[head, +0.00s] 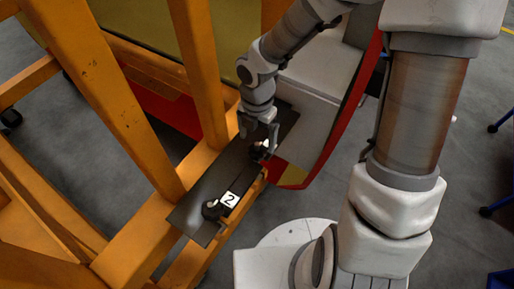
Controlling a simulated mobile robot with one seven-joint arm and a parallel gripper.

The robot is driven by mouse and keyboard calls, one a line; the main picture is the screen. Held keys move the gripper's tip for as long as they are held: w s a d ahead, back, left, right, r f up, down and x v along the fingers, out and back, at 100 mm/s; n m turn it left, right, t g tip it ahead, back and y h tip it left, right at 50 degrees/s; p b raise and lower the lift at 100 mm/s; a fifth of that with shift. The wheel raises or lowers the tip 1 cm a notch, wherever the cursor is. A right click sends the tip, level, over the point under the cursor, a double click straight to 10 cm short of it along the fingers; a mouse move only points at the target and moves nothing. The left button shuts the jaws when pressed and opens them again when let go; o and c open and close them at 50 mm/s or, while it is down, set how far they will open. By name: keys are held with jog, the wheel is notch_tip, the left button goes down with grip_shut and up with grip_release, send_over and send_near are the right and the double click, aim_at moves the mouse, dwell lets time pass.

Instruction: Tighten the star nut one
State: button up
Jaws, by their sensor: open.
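A dark flat plate (207,191) lies on the orange frame. A black star nut (213,209) sits at its near end beside a white label marked 2 (230,199). Another dark star nut (259,152) is at the far part of the plate, beside a partly hidden white label. My gripper (259,146) points down over this far nut with its fingers apart, around or just above it. I cannot tell whether the fingers touch the nut. The gripper partly covers the nut and its label.
Orange frame posts (108,95) rise to the left of the plate and a second post (198,70) stands close behind it. A red and white nosecone (318,125) is just right of the gripper.

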aim_at(257, 149)
jog(key=shift+f+b, duration=0.35)
jog(key=shift+f, duration=1.75)
jog(key=c, duration=1.4)
